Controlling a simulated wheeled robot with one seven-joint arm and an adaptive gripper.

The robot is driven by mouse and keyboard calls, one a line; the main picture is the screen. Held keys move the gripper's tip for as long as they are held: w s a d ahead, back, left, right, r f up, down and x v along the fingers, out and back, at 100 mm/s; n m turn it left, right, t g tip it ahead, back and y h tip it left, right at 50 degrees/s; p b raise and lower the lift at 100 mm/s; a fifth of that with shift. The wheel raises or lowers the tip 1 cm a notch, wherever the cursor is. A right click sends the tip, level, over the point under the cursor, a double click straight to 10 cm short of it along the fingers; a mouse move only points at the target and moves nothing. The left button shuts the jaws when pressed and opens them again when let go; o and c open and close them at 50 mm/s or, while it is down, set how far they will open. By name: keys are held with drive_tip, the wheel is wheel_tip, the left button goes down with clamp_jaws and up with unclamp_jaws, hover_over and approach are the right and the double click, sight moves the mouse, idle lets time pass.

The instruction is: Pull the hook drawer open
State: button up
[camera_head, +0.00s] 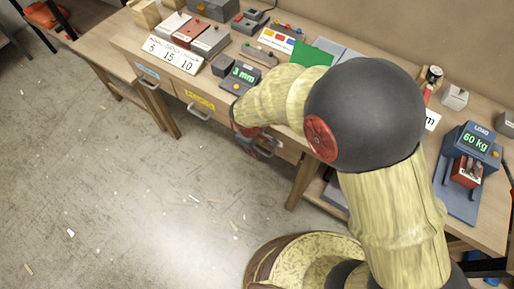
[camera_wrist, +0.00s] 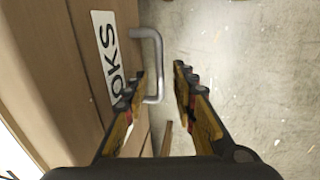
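The hook drawer (camera_wrist: 85,75) shows in the wrist view with a white label that partly reads "OKS"; its front runs along the left. Its grey bar handle (camera_wrist: 157,60) stands out from the front. My gripper (camera_wrist: 160,72) is open, with one finger on the drawer side of the handle bar and the other on the floor side. I cannot tell whether a finger touches the bar. The drawer looks closed. In the head view my gripper (camera_head: 256,145) is at the bench front, and my arm hides most of this drawer.
Two other drawers, with a blue label (camera_head: 148,72) and a yellow label (camera_head: 200,100), sit to the left under the wooden bench top. Blocks, a "3 mm" display (camera_head: 241,76) and a "60 kg" load display (camera_head: 474,140) stand on the bench. The floor (camera_head: 120,180) in front is clear except for small scraps.

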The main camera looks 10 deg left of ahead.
drive_tip(key=shift+w+f, duration=0.1)
drive_tip(key=shift+f, duration=0.35)
drive_tip(key=shift+c, duration=0.7)
clamp_jaws()
